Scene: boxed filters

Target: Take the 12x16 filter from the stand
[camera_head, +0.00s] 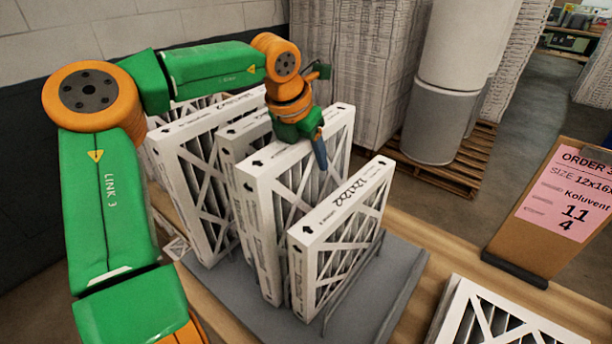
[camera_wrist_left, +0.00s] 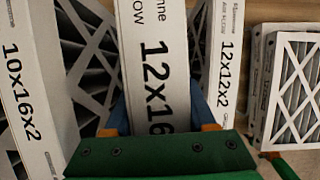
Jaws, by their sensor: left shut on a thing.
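The 12x16 filter (camera_head: 262,235), a white-framed panel, stands upright among other filters on the grey stand (camera_head: 235,290). In the left wrist view its printed edge (camera_wrist_left: 152,60) reads "12x16", with the rest of the size hidden by my gripper. My left gripper (camera_head: 319,150) comes down from above and is shut on this filter's top edge. Its blue fingers (camera_wrist_left: 158,118) lie on either side of that edge in the left wrist view. The filter's lower end is at stand level, partly behind the front filter.
A shorter 12x12x2 filter (camera_head: 338,240) stands close in front; it also shows in the left wrist view (camera_wrist_left: 224,60). A 10x16x2 filter (camera_wrist_left: 28,100) stands on the other side. An order card (camera_head: 568,200) and another filter (camera_head: 500,320) are at right.

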